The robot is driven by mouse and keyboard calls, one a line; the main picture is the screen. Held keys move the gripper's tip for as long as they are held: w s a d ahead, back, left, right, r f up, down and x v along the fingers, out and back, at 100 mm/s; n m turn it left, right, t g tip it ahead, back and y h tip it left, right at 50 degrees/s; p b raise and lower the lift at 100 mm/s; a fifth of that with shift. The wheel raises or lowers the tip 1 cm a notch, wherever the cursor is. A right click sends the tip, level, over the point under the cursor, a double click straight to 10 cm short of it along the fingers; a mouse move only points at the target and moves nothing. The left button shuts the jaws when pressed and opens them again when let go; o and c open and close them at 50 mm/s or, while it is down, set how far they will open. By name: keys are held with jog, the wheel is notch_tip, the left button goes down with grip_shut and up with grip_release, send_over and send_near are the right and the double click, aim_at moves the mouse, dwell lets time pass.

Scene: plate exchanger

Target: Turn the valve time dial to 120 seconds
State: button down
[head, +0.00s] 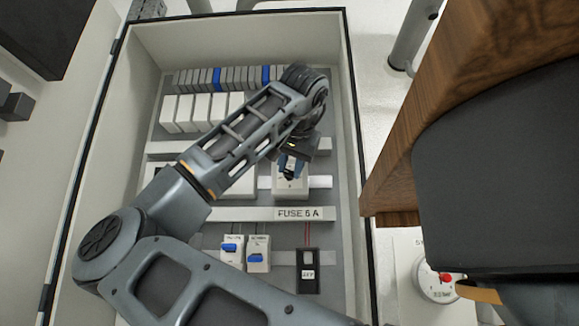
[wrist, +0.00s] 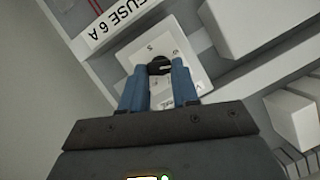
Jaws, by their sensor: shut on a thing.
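The dial is a black round knob (wrist: 158,66) on a white square faceplate (wrist: 140,55) with small marks around it, too small to read, beside the "FUSE 6 A" label. My gripper (wrist: 159,82) has its blue fingers at both sides of the knob, shut on it. In the head view, my gripper (head: 290,168) reaches down to the white dial module (head: 291,190) above the label; the fingers and arm hide most of the knob there. The dial's set value cannot be read.
The open cabinet holds terminal rows (head: 225,78), white modules (head: 200,108), the "FUSE 6 A" strip (head: 298,213), two blue-lever switches (head: 232,248) and a black "OFF" switch (head: 307,271).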

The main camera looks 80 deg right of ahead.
jog(key=m+t, duration=0.1)
jog(key=m+t+b, duration=0.1)
jog(key=m, duration=0.2)
jog(key=shift+s+f+m+t+h, duration=0.3)
jog(key=shift+f+m+t, duration=0.05)
jog(key=shift+m+t, duration=0.05)
jog(key=m, duration=0.1)
jog(key=m+t+h+b, duration=0.1)
jog(key=m, duration=0.1)
jog(key=m+b, duration=0.1)
jog(key=shift+s+f+t+h, duration=0.1)
jog(key=shift+f+t+h, duration=0.2)
jog(key=m, duration=0.2)
jog(key=m+h+b, duration=0.1)
jog(key=m+b, duration=0.1)
jog(key=m, duration=0.1)
jog(key=shift+f+m+t+h, duration=0.3)
jog(key=shift+f+t+h, duration=0.05)
jog(key=shift+t+h, duration=0.05)
jog(key=m+h, duration=0.1)
jog(key=m, duration=0.2)
jog(key=m+g+h+b, duration=0.1)
jog(key=m, duration=0.3)
jog(key=shift+w+f+h, duration=0.2)
jog(key=shift+h, duration=0.2)
jog(key=c, duration=0.8)
grip_release()
jog(key=shift+c, duration=0.2)
